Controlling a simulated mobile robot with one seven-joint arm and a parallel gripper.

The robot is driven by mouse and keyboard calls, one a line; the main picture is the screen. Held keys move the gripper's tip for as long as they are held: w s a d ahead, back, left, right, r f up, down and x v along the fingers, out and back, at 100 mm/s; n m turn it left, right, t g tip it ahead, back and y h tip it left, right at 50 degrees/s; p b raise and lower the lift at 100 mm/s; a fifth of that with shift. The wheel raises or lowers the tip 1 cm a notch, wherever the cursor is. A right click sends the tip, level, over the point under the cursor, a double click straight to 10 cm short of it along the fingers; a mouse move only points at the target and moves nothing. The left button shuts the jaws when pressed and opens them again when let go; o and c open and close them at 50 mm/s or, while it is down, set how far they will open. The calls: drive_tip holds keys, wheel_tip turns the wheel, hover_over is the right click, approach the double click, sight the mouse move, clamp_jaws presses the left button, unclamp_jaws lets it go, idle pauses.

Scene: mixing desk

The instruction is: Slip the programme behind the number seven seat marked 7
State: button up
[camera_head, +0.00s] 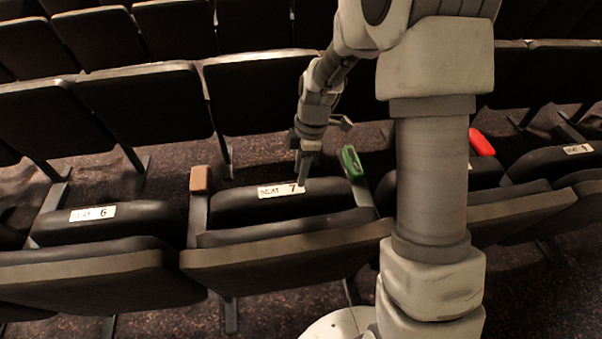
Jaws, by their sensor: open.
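The number seven seat (345,192) is in the middle of the front row, with a white label reading "SEAT 7" (281,190) on its upper edge. My gripper (322,150) is open, just above that edge and close to the right end of the label. One finger points down near the label; whether it touches the seat I cannot tell. I cannot make out a programme anywhere, neither between the fingers nor at the seat. The space behind the seat is partly hidden by my arm.
Seat 6 (120,222) is to the left. A red cap (481,143) shows at the right. My arm hides part of the row. Another row (150,103) stands behind, across speckled carpet.

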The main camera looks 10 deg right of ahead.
wheel_tip(320, 180, up, 7)
drive_tip(key=p, duration=0.4)
drive_tip(key=shift+r, duration=0.15)
drive_tip(key=s+d+r+m+t+h+p, duration=0.15)
drive_tip(key=s+r+m, duration=0.25)
drive_tip(key=r, duration=0.5)
drive_tip(key=s+d+r+m+t+p, duration=0.1)
drive_tip(key=s+r+m+p, duration=0.25)
drive_tip(key=r, duration=0.45)
drive_tip(key=s+d+r+m+t+p, duration=0.2)
drive_tip(key=s+r+m, duration=0.8)
drive_tip(key=s, duration=0.5)
drive_tip(key=shift+d+r+t+p, duration=0.2)
drive_tip(key=shift+r+t+p, duration=0.35)
drive_tip(key=shift+p, duration=0.05)
drive_tip(key=shift+d+m, duration=0.2)
drive_tip(key=shift+m, duration=0.15)
